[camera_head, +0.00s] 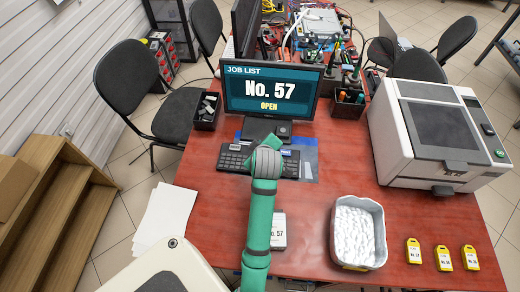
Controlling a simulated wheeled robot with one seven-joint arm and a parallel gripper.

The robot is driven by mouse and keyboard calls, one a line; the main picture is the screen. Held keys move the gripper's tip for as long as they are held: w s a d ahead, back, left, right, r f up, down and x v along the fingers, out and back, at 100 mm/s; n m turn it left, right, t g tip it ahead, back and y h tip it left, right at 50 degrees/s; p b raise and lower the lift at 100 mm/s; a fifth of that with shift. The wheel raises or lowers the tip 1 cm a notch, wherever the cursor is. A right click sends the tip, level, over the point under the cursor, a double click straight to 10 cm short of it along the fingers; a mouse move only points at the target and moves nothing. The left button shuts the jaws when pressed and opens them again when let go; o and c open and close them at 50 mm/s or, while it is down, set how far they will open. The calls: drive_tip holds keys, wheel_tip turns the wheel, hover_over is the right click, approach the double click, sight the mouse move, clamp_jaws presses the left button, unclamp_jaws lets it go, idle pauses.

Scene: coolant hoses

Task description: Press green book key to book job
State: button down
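The monitor (270,92) reads "JOB LIST", "No. 57" and "OPEN". A dark keyboard (235,158) lies on the table in front of it, partly covered by my green arm. I cannot make out a green book key on the keyboard; it may be hidden behind my arm or too small to tell. My arm rises from the bottom centre and bends over the keyboard. My gripper does not show; the arm's own joint hides whatever lies beyond it, so contact with the keyboard cannot be told.
A white machine (395,150) with a small green button stands at right. A white bin (341,251) of pale pieces, several yellow tags (444,258) and a card (279,232) marked "57" lie in front. Black bins (347,106) flank the monitor. Bare red table (310,205) lies between.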

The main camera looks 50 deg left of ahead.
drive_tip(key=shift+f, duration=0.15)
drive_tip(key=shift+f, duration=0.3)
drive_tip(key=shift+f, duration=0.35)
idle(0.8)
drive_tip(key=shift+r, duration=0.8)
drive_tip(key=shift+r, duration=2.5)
